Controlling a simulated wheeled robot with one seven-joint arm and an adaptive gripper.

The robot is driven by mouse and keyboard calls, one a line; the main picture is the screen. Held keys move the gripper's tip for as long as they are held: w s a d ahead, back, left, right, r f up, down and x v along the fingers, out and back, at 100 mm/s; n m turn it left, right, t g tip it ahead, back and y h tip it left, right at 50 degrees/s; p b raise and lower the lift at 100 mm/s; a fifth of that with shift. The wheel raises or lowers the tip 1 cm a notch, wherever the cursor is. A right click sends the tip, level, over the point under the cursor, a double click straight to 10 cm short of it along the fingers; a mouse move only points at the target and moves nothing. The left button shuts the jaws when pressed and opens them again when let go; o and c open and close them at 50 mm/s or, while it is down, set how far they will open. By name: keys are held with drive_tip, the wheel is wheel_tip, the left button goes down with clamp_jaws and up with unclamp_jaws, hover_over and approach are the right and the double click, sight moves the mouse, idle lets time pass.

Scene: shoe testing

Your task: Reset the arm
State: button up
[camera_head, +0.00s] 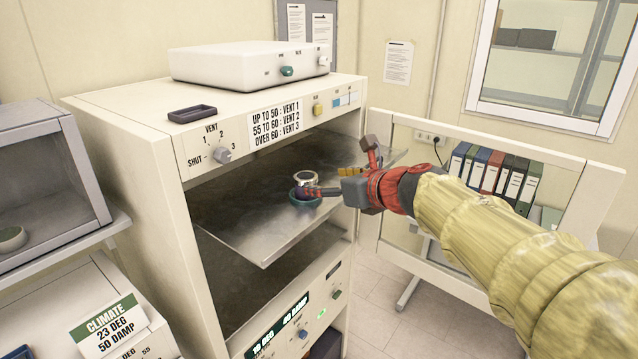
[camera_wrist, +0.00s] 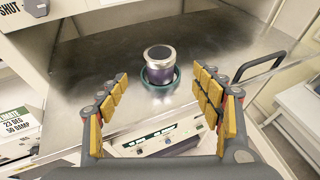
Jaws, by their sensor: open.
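My gripper (camera_head: 345,178) is at the right front of the open cabinet (camera_head: 130,150), over the edge of its pulled-out metal shelf (camera_head: 262,238). In the wrist view its yellow-padded fingers (camera_wrist: 165,108) are spread wide with nothing between them. A small metal-rimmed cup (camera_wrist: 160,64) stands upright in a dark teal ring-shaped holder (camera_wrist: 150,82) on the shelf, ahead of the fingers and apart from them. In the head view the cup (camera_head: 306,178) sits beside the gripper, with one finger partly in front of it and its holder.
The cabinet door (camera_head: 595,195) stands open at the right, close to my arm. A white box (camera_head: 250,62) and a small dark tray (camera_head: 192,114) sit on the cabinet top. A vent knob (camera_head: 222,155) sticks out at the front. A grey open-fronted box (camera_head: 95,165) stands at the left.

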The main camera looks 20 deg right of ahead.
drive_tip(key=shift+s+d+r, duration=0.15)
drive_tip(key=shift+s, duration=0.35)
